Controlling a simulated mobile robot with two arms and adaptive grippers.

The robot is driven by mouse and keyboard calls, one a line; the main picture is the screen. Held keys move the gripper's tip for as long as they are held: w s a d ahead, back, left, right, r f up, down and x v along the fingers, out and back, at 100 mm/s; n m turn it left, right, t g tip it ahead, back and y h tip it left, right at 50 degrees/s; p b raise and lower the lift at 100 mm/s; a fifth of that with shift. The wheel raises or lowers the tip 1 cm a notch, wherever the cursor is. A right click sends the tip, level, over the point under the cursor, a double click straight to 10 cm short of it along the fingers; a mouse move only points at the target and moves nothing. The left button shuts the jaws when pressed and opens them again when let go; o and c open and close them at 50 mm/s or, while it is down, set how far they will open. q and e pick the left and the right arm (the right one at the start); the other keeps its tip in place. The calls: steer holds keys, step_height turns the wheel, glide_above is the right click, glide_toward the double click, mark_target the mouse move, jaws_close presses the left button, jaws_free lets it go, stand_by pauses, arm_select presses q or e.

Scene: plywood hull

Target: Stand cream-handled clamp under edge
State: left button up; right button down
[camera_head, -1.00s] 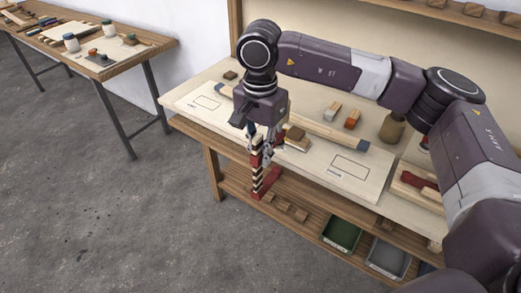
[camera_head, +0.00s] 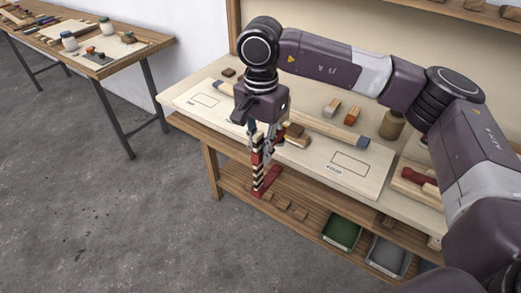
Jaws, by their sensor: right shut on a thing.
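My right gripper (camera_head: 265,143) is shut on a clamp (camera_head: 257,172), at the front edge of the workbench (camera_head: 222,133). The clamp hangs roughly upright, with a dark-and-cream striped bar and red parts. A red arm at its low end points up to the right, below the level of the benchtop and in front of the lower shelf. The gripper fingers hide its upper part, and I cannot make out a cream handle. Whether the clamp touches the bench edge cannot be told. My left gripper is not in view.
A long bar (camera_head: 325,127) lies along the benchtop, with small wooden blocks (camera_head: 353,113) behind it. A marked outline (camera_head: 350,163) is at the right. The lower shelf holds wood pieces (camera_head: 283,205), a green tray (camera_head: 342,231) and a grey tray (camera_head: 387,255).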

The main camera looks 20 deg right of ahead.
mark_target(282, 128)
steer(key=shift+b, duration=0.4)
stand_by(0.4)
stand_by(0.4)
steer(key=shift+w+d, duration=0.65)
steer(key=shift+d, duration=0.15)
steer(key=shift+w+d, duration=0.75)
steer(key=shift+d, duration=0.2)
steer(key=shift+w+d, duration=0.7)
steer(key=shift+d, duration=0.2)
steer(key=shift+w+d, duration=0.8)
steer(key=shift+d, duration=0.25)
